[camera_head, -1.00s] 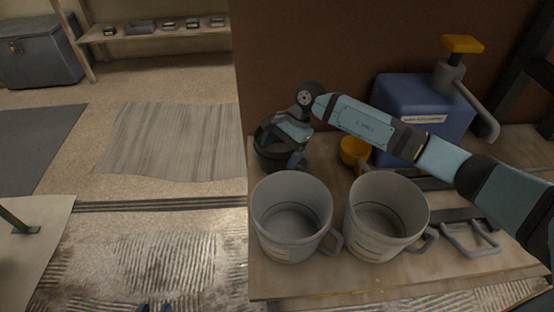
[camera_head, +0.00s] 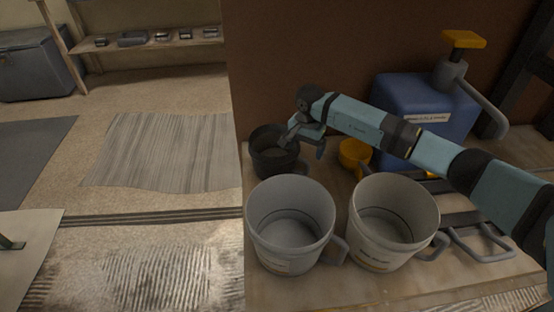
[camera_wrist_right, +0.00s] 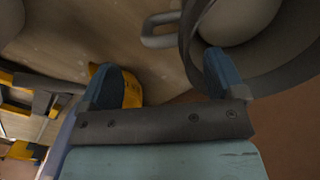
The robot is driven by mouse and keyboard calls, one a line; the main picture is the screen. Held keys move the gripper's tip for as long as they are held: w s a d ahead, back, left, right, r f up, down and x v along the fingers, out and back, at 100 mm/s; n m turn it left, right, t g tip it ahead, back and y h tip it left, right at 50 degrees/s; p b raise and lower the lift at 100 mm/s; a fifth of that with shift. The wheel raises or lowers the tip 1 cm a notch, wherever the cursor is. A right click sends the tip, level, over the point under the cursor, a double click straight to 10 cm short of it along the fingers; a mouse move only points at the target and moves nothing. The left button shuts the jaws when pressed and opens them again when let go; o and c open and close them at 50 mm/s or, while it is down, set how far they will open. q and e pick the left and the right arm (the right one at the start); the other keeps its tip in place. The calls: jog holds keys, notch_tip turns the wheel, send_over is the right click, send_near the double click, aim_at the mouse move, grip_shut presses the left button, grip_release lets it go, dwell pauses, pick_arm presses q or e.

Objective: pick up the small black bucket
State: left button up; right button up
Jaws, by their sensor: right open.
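The small black bucket (camera_head: 262,158) stands upright at the back left corner of the wooden worktop. My right gripper (camera_head: 305,143) is open at the bucket's right rim. One finger reaches over the opening and the other is outside, to the right. In the right wrist view, the dark bucket wall (camera_wrist_right: 188,32) fills the upper right. The right-hand finger of my gripper (camera_wrist_right: 163,80) overlaps the bucket's opening, and the other finger is well apart, by a yellow thing. I cannot tell whether a finger touches the bucket. My left gripper is not in view.
Two large pale buckets (camera_head: 263,232) (camera_head: 362,240) stand close in front of the black bucket. A yellow scoop (camera_head: 352,152) lies just right of my gripper, with a blue pump container (camera_head: 437,97) behind. A brown panel (camera_head: 290,60) rises behind the worktop; its left edge is near the bucket.

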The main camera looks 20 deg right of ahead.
aim_at(303, 159)
notch_tip(303, 159, down, 5)
jog(key=shift+a+f+b, duration=0.1)
jog(key=shift+a+b, duration=0.05)
jog(key=shift+b, duration=0.35)
jog(key=c, duration=1.1)
jog(key=shift+o, duration=0.2)
jog(key=shift+w, duration=0.1)
jog(key=shift+r, duration=0.3)
